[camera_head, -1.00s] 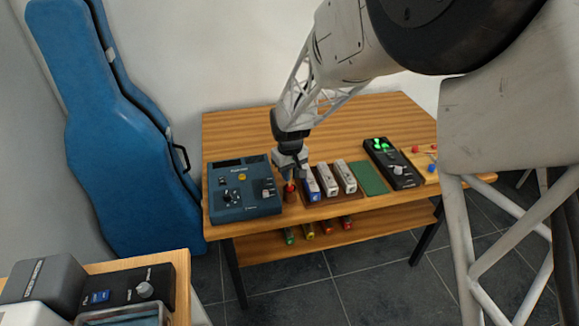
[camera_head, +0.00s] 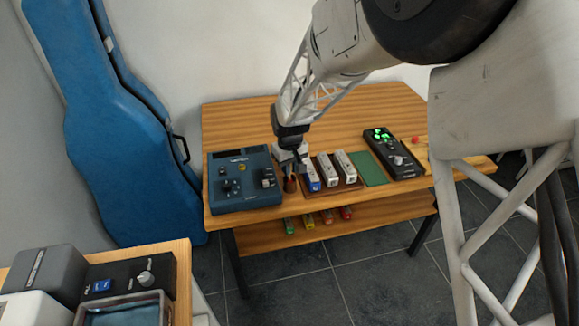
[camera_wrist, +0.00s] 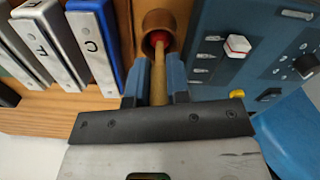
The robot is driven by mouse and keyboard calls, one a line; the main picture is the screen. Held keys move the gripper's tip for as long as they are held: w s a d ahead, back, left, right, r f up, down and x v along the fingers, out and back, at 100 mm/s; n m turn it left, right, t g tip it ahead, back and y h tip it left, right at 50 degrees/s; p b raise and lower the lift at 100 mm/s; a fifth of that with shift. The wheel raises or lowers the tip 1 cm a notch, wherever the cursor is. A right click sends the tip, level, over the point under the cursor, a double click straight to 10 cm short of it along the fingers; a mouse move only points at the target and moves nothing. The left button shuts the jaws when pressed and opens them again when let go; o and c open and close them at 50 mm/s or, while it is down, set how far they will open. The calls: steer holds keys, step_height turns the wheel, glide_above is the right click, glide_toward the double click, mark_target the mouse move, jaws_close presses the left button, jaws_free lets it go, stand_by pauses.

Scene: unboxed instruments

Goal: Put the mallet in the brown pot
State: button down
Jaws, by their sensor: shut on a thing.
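My gripper (camera_wrist: 158,85) is shut on the wooden handle of the mallet (camera_wrist: 160,72). In the wrist view the mallet's red head is inside the mouth of the brown pot (camera_wrist: 150,20). Whether the head touches the bottom of the pot cannot be told. In the head view the brown pot (camera_head: 290,185) stands on the table just below my gripper (camera_head: 291,168), between the blue device and the chime bars. The mallet is mostly hidden there.
A blue device (camera_head: 241,180) stands close left of the pot. Several chime bars (camera_head: 329,170) lie close right, then a green mat (camera_head: 368,168) and a black device (camera_head: 393,158). The back of the table (camera_head: 235,120) is clear.

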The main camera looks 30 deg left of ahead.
steer(key=shift+f, duration=0.4)
steer(key=c, duration=1)
jaws_free()
steer(key=shift+r, duration=3.9)
steer(key=shift+d, duration=0.1)
